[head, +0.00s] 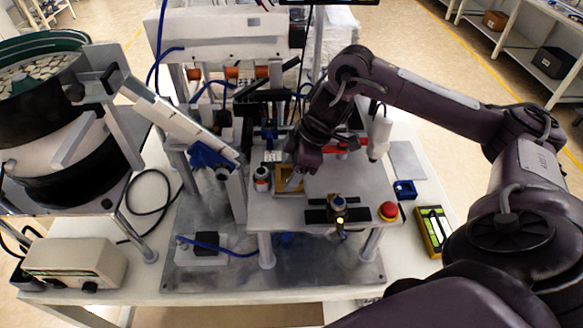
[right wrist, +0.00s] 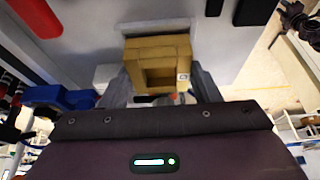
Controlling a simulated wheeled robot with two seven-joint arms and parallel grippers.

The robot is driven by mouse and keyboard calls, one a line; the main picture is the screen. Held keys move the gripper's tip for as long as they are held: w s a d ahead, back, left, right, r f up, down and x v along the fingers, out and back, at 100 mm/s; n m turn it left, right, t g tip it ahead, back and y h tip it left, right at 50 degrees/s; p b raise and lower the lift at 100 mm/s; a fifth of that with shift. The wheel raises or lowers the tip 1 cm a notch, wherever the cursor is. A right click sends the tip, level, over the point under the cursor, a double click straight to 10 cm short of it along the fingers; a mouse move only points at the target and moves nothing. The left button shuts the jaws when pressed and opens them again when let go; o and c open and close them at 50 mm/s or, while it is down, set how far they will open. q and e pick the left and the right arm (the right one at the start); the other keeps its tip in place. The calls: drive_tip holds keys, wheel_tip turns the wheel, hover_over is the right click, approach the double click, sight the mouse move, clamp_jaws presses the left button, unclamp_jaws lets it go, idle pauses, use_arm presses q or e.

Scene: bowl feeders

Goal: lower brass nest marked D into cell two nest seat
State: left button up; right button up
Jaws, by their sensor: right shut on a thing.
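The brass nest (head: 289,178) is a square, frame-like block with an open middle, over the raised grey plate (head: 290,212) in the head view. In the right wrist view the brass nest (right wrist: 136,62) lies between my fingers, with a small white label (right wrist: 183,77) at its corner; the letter on it is too small to read. My right gripper (head: 297,178) is shut on the nest, fingers at its sides. A pale slotted block (right wrist: 155,26) lies just beyond the nest; I cannot tell whether it is the seat. The nest's underside and any gap below it are hidden. My left gripper is not in view.
A red button (head: 388,210) and a black-based brass fixture (head: 338,207) stand at the plate's front. A sloping feeder track (head: 185,118) runs from the bowl feeder (head: 55,130).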

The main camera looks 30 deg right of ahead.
drive_tip(key=shift+f, duration=0.55)
drive_tip(key=o, duration=1.3)
drive_tip(key=shift+o, duration=0.2)
drive_tip(key=shift+r+b, duration=0.4)
drive_tip(key=shift+r, duration=0.15)
wheel_tip(320, 180, up, 6)
drive_tip(key=shift+f+p, duration=0.25)
drive_tip(key=shift+p, duration=0.45)
wheel_tip(320, 180, up, 13)
drive_tip(key=p, duration=0.8)
drive_tip(key=shift+r, duration=0.2)
